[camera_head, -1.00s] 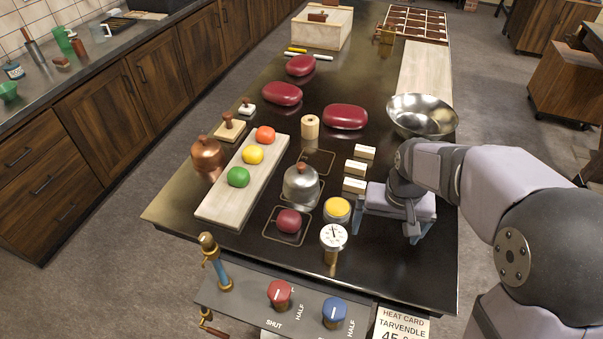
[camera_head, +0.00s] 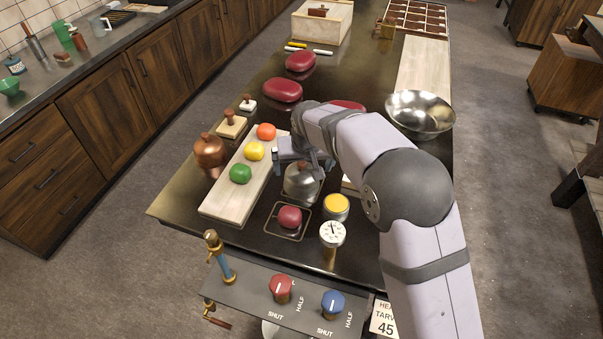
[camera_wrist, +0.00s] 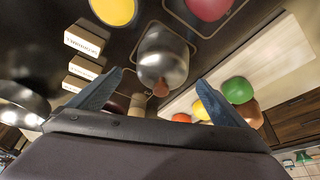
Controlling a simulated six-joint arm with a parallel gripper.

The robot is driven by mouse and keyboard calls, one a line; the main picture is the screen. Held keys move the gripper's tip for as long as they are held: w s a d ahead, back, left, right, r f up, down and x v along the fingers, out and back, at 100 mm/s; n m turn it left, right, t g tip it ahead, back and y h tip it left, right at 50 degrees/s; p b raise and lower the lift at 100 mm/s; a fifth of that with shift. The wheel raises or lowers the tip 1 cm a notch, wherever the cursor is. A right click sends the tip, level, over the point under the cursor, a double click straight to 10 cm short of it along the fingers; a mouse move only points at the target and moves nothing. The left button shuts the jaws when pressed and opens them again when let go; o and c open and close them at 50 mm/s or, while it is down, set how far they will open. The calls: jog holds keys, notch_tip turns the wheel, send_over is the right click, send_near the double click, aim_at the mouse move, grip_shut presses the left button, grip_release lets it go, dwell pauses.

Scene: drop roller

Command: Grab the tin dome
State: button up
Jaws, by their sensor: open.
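The tin dome (camera_head: 302,186) is a shiny silver cloche with a small brown knob on top. It stands on the dark counter beside the pale board (camera_head: 232,202), and my arm hides its top in the head view. In the wrist view the dome (camera_wrist: 163,58) sits ahead of my jaws, its knob (camera_wrist: 161,89) pointing toward them. My gripper (camera_head: 300,158) is above and just behind the dome. Its two blue fingers (camera_wrist: 155,95) are spread wide, with nothing held between them.
Green (camera_head: 240,173), yellow (camera_head: 254,151) and orange-red (camera_head: 266,132) balls sit on the board. A dark red lump (camera_head: 289,216), a yellow-topped tin (camera_head: 336,207) and a dial gauge (camera_head: 332,234) stand in front of the dome. A copper pot (camera_head: 209,152) is left; a steel bowl (camera_head: 420,112) is right.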

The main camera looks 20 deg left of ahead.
aim_at(302, 172)
jog(key=shift+s+p+x, duration=0.15)
jog(key=shift+p+x, duration=0.7)
jog(key=shift+x, duration=0.65)
jog(key=shift+s+p+x, duration=0.1)
jog(key=shift+p+x, duration=0.7)
jog(key=shift+x, duration=0.7)
jog(key=c, duration=1.2)
